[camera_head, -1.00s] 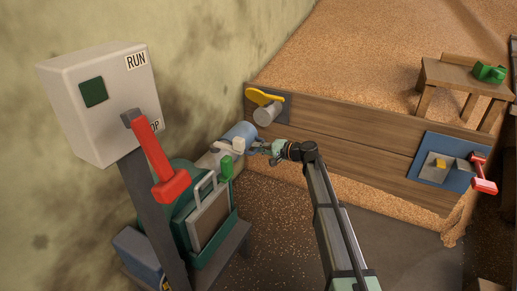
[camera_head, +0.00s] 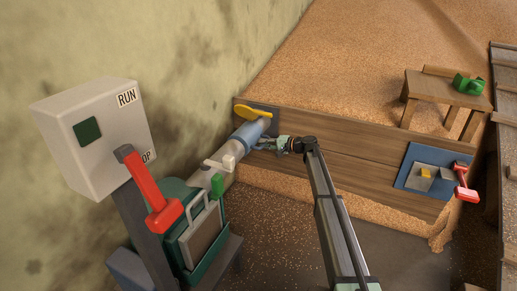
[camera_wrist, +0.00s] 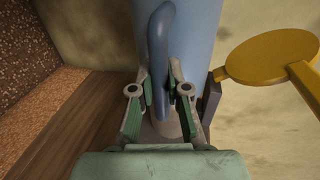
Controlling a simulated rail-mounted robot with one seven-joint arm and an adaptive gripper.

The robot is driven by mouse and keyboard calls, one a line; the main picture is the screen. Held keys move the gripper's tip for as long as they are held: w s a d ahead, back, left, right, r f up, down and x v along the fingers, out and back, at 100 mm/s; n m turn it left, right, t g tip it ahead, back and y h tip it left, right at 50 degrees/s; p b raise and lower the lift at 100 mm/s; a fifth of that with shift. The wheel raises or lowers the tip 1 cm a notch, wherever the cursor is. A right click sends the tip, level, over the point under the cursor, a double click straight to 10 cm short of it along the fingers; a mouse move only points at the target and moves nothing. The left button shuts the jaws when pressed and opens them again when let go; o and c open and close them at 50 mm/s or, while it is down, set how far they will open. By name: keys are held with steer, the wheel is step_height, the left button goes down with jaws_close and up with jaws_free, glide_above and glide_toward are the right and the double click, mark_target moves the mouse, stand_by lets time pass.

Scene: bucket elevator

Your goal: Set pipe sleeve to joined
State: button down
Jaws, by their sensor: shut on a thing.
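The pipe sleeve (camera_head: 247,136) is a blue collar on the pale pipe (camera_head: 212,171), near the wooden bin wall. Its far end meets or overlaps the short grey stub by the wall plate; the exact fit is hard to see. My gripper (camera_head: 264,143) is at the sleeve's right side. In the wrist view the blue sleeve (camera_wrist: 200,40) fills the top middle, and my gripper (camera_wrist: 160,92) is shut on its curved blue handle (camera_wrist: 158,50). The lower end of the handle is between the fingers.
A yellow lever (camera_head: 253,112) sits just above the sleeve end. A white clamp-like handle (camera_head: 220,163) and a green handle (camera_head: 217,185) are at the near pipe end. The control box (camera_head: 95,125) with a red lever (camera_head: 150,190) stands at left. Open floor lies right of the machine.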

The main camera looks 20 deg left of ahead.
steer(key=shift+w+r, duration=0.1)
steer(key=shift+w, duration=1.05)
steer(key=c, duration=1.1)
jaws_free()
steer(key=shift+w, duration=0.1)
steer(key=shift+c, duration=0.2)
steer(key=shift+d, duration=0.1)
steer(key=v, duration=1.2)
